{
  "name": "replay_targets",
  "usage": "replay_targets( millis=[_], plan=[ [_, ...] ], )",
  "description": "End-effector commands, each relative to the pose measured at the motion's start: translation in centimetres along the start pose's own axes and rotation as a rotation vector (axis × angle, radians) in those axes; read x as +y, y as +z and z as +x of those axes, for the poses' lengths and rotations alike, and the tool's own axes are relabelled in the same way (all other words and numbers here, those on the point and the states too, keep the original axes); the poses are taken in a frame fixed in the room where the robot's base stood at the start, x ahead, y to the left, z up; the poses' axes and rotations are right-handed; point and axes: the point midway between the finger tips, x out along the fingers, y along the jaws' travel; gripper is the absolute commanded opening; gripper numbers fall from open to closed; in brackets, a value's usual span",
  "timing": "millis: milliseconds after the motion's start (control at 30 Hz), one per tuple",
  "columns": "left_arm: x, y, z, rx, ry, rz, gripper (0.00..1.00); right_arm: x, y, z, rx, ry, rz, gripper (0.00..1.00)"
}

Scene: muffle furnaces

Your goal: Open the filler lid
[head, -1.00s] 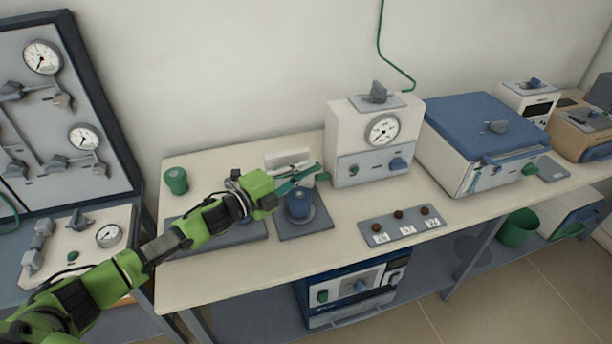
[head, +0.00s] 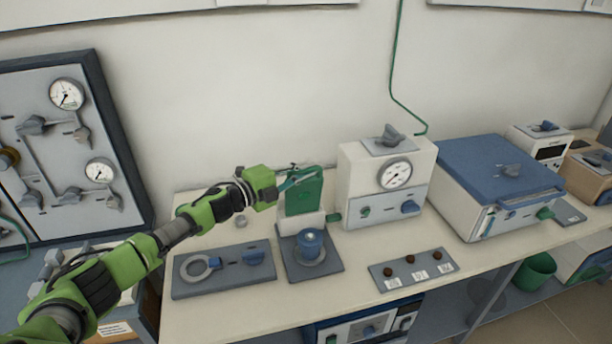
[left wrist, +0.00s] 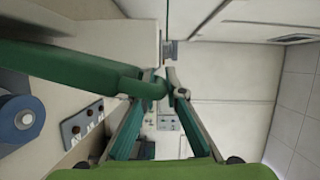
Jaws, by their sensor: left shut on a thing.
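A flat green lid (head: 304,189) stands raised, roughly upright, above a small white body (head: 301,222) on the bench. I take it for the filler lid. My left gripper (head: 292,179) reaches in from the left at its upper part. In the left wrist view the lid (left wrist: 60,66) shows edge-on, and its end lies between the fingertips of my left gripper (left wrist: 163,88), which is shut on it. A blue cylinder (head: 309,241) stands on a grey plate in front of the lid. My right gripper is not in view.
A white unit with a gauge (head: 362,192) stands close to the right of the lid. Further right is a blue-topped furnace (head: 497,165). A grey plate with a ring (head: 225,275) lies front left. A button panel (head: 413,269) lies front right. The wall is behind.

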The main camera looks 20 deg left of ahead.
Motion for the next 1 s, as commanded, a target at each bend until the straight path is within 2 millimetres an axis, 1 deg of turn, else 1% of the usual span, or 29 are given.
replay_targets(
  millis=[467, 500, 533, 867, 1000],
  plan=[
    [-0.13, 0.23, 0.08, -0.002, -0.001, 0.002, 0.0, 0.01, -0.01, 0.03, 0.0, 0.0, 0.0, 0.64],
    [-0.12, 0.23, 0.08, -0.002, 0.0, 0.002, 0.16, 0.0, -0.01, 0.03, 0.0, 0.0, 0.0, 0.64],
    [-0.12, 0.23, 0.08, -0.002, 0.0, 0.002, 0.18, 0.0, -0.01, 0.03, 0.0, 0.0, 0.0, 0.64],
    [-0.07, 0.2, 0.05, -0.001, 0.0, 0.001, 0.18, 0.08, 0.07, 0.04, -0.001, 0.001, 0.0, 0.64],
    [0.06, 0.3, -0.73, -0.002, 0.002, 0.001, 0.18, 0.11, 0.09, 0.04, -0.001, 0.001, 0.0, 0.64]
  ],
)
